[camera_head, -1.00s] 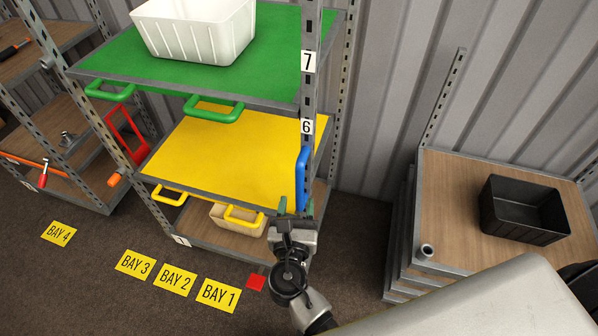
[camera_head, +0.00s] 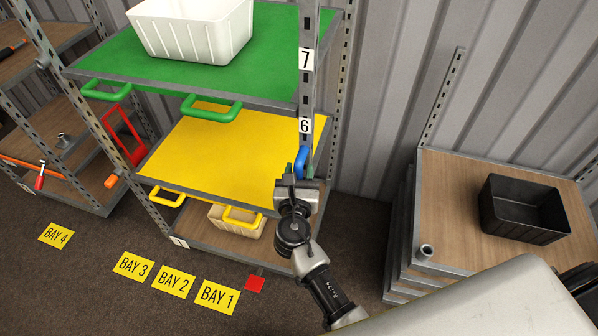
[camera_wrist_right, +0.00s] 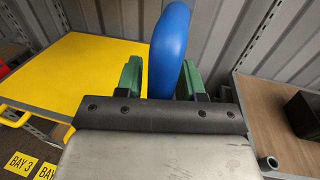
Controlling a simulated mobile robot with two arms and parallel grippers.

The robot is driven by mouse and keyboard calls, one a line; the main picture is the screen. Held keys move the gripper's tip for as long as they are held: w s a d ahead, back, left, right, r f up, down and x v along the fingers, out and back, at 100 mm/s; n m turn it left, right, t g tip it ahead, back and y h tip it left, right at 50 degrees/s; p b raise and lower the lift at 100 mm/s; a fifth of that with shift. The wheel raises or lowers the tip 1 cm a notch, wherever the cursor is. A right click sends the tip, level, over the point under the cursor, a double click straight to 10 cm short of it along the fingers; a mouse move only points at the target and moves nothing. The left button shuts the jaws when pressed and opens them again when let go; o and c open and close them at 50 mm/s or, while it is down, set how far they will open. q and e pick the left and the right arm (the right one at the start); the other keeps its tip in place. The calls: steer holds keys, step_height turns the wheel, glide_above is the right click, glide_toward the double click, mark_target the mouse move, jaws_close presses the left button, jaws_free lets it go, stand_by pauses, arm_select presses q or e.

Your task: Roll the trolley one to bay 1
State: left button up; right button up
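A metal rack with posts (camera_head: 305,90), a green shelf, a yellow shelf and a wooden bottom stands at centre. I cannot tell whether it is trolley one. A blue upright handle (camera_head: 302,161) is at its right front post. My right gripper (camera_head: 297,172) is at this handle. In the right wrist view, its green fingers are apart, with the blue handle (camera_wrist_right: 168,50) between them; a thin gap shows on the left. The yellow BAY 1 label (camera_head: 217,297) lies on the floor before the rack. My left gripper is out of view.
Labels BAY 2 (camera_head: 174,282), BAY 3 (camera_head: 133,266) and BAY 4 (camera_head: 55,235) lie further left. A wooden-topped stand (camera_head: 455,195) with a black bin (camera_head: 524,208) is at right.

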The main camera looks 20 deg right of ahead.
jaws_close()
steer(key=s+d+p, duration=0.1)
steer(key=s+d, duration=0.6)
steer(key=d, duration=0.3)
steer(key=s+d+p, duration=0.1)
steer(key=s+d, duration=0.6)
steer(key=d, duration=0.3)
steer(key=shift+d, duration=0.3)
steer(key=shift+o, duration=1.3)
jaws_free()
